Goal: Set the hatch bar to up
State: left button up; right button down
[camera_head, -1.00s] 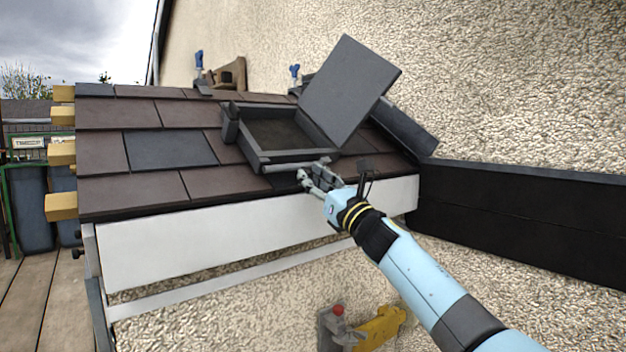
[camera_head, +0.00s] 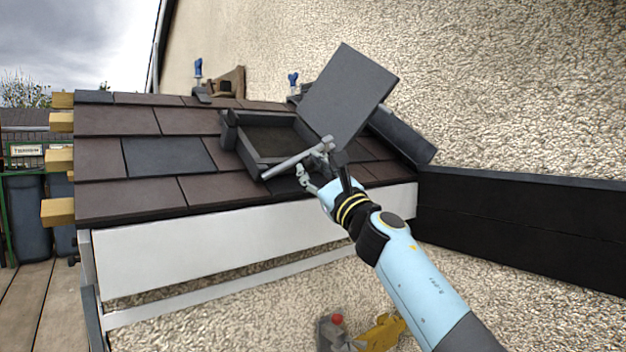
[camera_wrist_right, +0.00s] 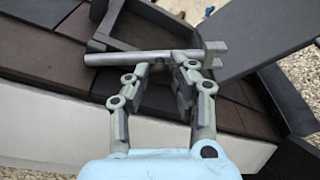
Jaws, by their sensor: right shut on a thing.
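The hatch bar (camera_head: 290,164) is a light grey rod at the front of the open roof hatch (camera_head: 245,163). In the head view it slants, its right end raised above the hatch frame and its left end low by the frame's front corner. My right gripper (camera_head: 316,163) is at the bar's right part, shut on it. The hatch lid (camera_head: 347,95) stands tilted open behind. My left gripper is not in view.
Brown and dark slates (camera_head: 165,155) cover the roof around the hatch. A black panel (camera_head: 520,215) runs along the wall at right. Blue-handled tools (camera_head: 198,68) stand at the roof's top. A yellow tool (camera_head: 382,333) is below the white fascia (camera_head: 200,258).

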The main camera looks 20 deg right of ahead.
jog(key=shift+s+a+r+n+t+h, duration=0.2)
jog(key=shift+s+a+r+n, duration=0.15)
jog(key=shift+n, duration=0.2)
jog(key=shift+s+a+r+n+t+h, duration=0.1)
jog(key=shift+s+a+r+n+h, duration=0.15)
jog(key=shift+s+n, duration=0.25)
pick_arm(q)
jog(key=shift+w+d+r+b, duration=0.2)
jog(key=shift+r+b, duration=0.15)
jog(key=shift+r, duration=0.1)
pick_arm(e)
jog(key=shift+a+n, duration=0.15)
jog(key=shift+n, duration=0.2)
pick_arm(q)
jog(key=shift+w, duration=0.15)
pick_arm(e)
jog(key=c, duration=1.1)
grip_release()
jog(key=shift+s+r, duration=0.1)
jog(key=shift+r, duration=0.1)
jog(key=shift+c, duration=0.2)
jog(key=v, duration=1.2)
jog(key=shift+a, duration=0.1)
